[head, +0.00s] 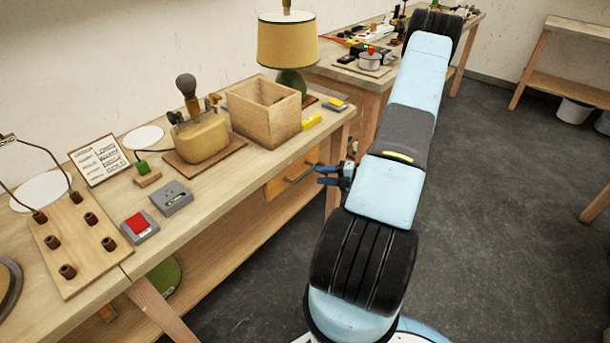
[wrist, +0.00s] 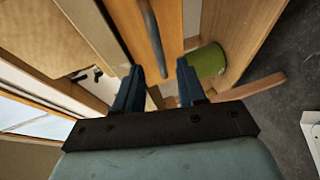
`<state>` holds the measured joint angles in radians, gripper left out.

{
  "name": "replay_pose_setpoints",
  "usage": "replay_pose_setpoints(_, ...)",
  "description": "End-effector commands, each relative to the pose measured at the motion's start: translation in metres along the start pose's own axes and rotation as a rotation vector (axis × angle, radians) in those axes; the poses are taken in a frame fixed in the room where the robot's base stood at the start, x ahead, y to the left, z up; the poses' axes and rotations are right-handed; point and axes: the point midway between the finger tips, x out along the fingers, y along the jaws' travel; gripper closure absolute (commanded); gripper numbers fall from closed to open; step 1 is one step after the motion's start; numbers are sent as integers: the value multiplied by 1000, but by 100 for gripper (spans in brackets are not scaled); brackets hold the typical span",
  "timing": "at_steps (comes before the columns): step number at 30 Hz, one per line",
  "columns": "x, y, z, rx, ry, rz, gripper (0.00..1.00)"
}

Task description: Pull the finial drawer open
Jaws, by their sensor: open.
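The finial drawer (head: 278,186) is an orange-brown wooden front under the bench top, near the bench's right end. It looks flush with the bench front. Its dark bar handle (head: 301,174) runs along it. In the wrist view the drawer front (wrist: 172,22) is at the top, with the grey handle (wrist: 150,38) crossing it lengthwise. My gripper (head: 319,175) is just right of the handle in the head view, its blue fingers spread. In the wrist view the handle's lower end shows between the open fingertips (wrist: 158,68). I cannot tell whether a finger touches it.
The bench top (head: 190,205) above carries a wooden box (head: 262,122), a lamp (head: 288,40) and several small parts. A bench leg (head: 335,187) stands close to my gripper. A green round bin (wrist: 207,60) shows beyond the fingers. Open floor (head: 480,200) lies right.

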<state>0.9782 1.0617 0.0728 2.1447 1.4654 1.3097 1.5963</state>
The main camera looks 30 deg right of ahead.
Motion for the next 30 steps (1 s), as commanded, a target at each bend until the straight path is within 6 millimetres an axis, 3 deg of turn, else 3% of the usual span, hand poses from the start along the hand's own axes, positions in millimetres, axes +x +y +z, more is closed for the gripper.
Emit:
replay_pose_setpoints(6, 38, 0, 0, 0, 3, 0, 60)
replay_pose_setpoints(12, 61, 0, 0, -1, 2, 1, 60)
replay_pose_setpoints(26, 71, 0, 0, -1, 0, 0, 60)
replay_pose_setpoints(30, 71, 0, 0, -1, 1, 0, 73)
